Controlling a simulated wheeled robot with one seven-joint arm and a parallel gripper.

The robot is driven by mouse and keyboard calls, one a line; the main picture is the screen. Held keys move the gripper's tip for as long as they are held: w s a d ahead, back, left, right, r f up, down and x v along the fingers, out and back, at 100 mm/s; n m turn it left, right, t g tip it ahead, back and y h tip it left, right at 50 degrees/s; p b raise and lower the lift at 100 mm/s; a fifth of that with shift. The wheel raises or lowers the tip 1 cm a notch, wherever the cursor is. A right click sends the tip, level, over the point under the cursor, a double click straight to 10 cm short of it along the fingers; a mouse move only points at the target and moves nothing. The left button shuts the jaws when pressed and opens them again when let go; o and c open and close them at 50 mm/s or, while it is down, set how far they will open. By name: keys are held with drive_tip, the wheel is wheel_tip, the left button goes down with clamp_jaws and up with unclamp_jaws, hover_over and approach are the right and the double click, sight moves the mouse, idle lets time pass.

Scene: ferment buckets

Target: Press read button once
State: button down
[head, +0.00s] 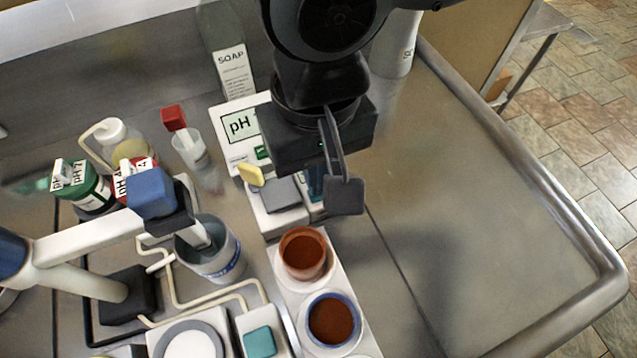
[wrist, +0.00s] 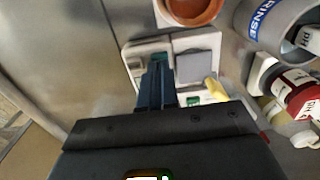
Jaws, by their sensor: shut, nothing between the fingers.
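The white pH meter (head: 236,150) stands upright with its "pH" screen at the back middle. A green button (head: 263,152) with a small white mark shows below the screen, and also in the wrist view (wrist: 193,101). A white base with a grey pad (head: 283,195) and a yellow tab (head: 250,175) stands in front of it. My gripper (head: 343,195) is shut and empty, pointing down over the base's right part. Contact cannot be told. I cannot read which button is the read button.
Two cups of brown liquid (head: 304,254) stand in a white holder in front. A rinse beaker (head: 210,250) with a probe on a white arm (head: 90,243) is at left. Buffer bottles (head: 85,188) and a soap bottle (head: 230,65) stand behind. The right counter (head: 480,200) is clear.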

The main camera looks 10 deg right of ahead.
drive_tip(key=shift+f+b, duration=0.65)
drive_tip(key=shift+f, duration=0.45)
idle(0.5)
drive_tip(key=shift+r, duration=0.1)
wheel_tip(320, 180, up, 6)
drive_tip(key=p, duration=0.5)
drive_tip(key=shift+p, duration=0.35)
